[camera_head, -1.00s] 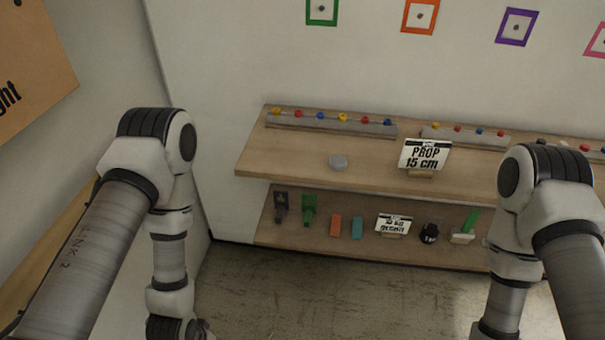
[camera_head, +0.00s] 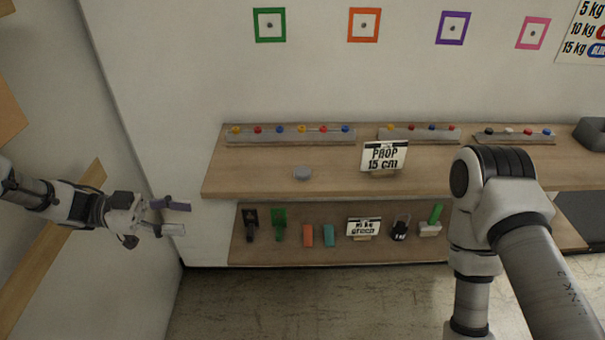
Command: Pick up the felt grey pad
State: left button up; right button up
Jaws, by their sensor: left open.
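A small round grey pad (camera_head: 302,173) lies flat on the upper wooden shelf, left of a white sign reading PROP 15 cm. Nothing covers it. My left gripper (camera_head: 186,218) is to the left of the shelf and lower in the picture than the pad, with its two fingers spread apart and nothing between them. It is well apart from the pad. My right arm stands at the right of the picture, and its gripper is out of view.
The sign (camera_head: 384,157) stands close right of the pad. Behind are rails with coloured knobs (camera_head: 290,136). The lower shelf (camera_head: 345,256) holds clamps, blocks and a brush-like green item. Bare shelf (camera_head: 240,178) lies left of the pad. My right arm covers part of the shelves.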

aim_at(301, 173)
jog(key=i+l+u, duration=0.25)
jog(key=l, duration=0.45)
jog(key=l+u, duration=0.2)
jog(key=l, duration=0.45)
jog(key=i+l+u, duration=0.1)
jog(key=l+u, duration=0.15)
jog(key=l, duration=0.5)
